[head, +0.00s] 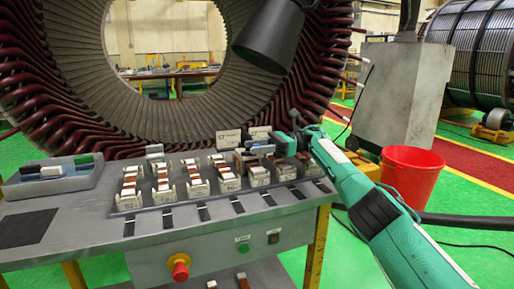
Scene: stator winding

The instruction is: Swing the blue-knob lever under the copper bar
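My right gripper (284,144) is above the right part of the grey bench, over the back row of white holder blocks (259,176). Its fingers are small and partly hidden, so I cannot tell whether they are open or shut. A small blue-grey piece (262,149) lies just left of the gripper, at or near its fingertips. It may be the blue-knob lever, but it is too small to be sure. Copper-brown bars (197,183) sit in several white holders along the bench. Which one is the task's copper bar I cannot tell. My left gripper is not in view.
A large stator ring (60,118) with dark red coils stands behind the bench (150,223). A tray (55,186) with small blocks is at the left. A dark lamp-like cone (268,38) hangs above. A red bucket (410,178) stands right of the bench. A red stop button (180,268) is on the front.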

